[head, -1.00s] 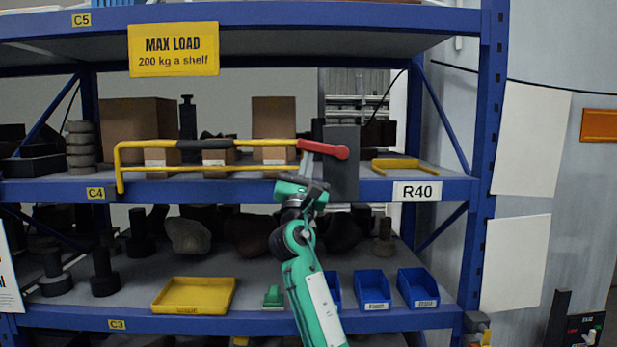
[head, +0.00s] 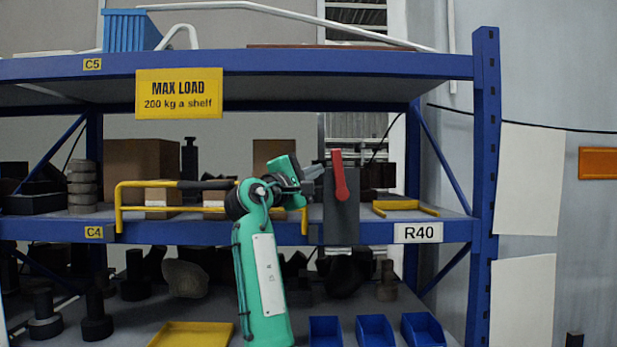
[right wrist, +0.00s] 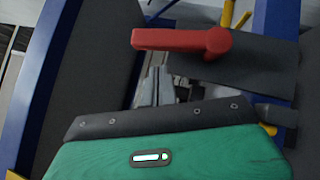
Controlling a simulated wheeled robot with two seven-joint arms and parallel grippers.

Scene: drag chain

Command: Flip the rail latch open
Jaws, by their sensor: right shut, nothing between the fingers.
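The rail latch is a red lever (head: 339,176) on a dark grey plate (head: 341,222) at the right end of the yellow rail (head: 150,184). In the head view the lever stands upright, its round pivot at the lower end. In the right wrist view the red lever (right wrist: 172,39) lies across the upper middle, pivot at right. My right gripper (head: 318,171) is just left of the lever, shut and empty. Its grey fingertips (right wrist: 153,88) show below the lever in the wrist view; I cannot tell whether they touch it. My left gripper is not in view.
The blue shelf upright (head: 486,190) stands right of the latch. Boxes (head: 140,165) sit behind the rail. A yellow tray (head: 195,334) and blue bins (head: 375,330) are on the lower shelf. A yellow frame (head: 405,209) lies right of the plate.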

